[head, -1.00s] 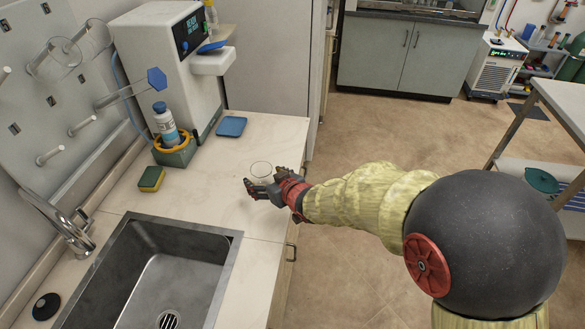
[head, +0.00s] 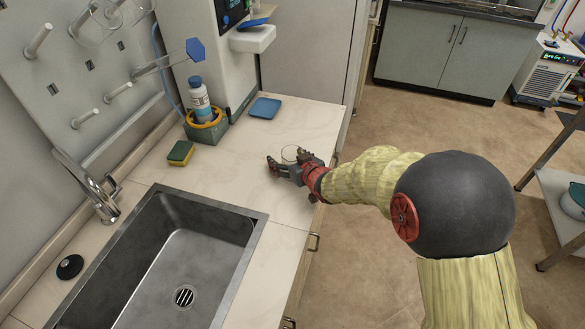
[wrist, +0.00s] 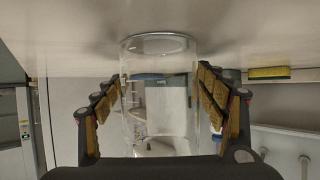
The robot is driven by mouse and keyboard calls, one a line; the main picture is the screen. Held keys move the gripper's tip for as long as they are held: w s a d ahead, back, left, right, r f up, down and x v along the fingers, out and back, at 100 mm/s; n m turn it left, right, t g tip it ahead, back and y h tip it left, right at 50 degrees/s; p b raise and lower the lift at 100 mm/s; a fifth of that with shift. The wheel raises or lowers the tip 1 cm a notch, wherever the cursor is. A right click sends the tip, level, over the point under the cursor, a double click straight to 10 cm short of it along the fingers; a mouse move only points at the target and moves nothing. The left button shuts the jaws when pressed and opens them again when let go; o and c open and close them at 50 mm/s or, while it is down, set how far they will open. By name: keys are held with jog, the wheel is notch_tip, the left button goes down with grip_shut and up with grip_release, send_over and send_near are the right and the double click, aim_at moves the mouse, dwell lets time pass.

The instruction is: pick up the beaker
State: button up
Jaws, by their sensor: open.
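The clear glass beaker (head: 290,152) stands upright on the pale countertop, right of the sink's far corner. In the head view my gripper hides most of it, and only its upper part shows. My gripper (head: 283,164) is low over the counter at the beaker. In the wrist view, which is upside down, the beaker (wrist: 160,90) sits between the two spread fingers (wrist: 160,105). The fingers have yellow-brown pads. A gap shows on the left side; the right pads look very near the glass, and I cannot tell whether they touch.
The steel sink (head: 258,232) lies nearer on the counter. A blue dish (head: 265,108), a yellow-green sponge (head: 181,152) and a bottle in a holder (head: 201,102) stand behind, by the white instrument (head: 222,60). The counter around the beaker is clear.

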jog(key=shift+c, duration=1.4)
jog(key=c, duration=1.1)
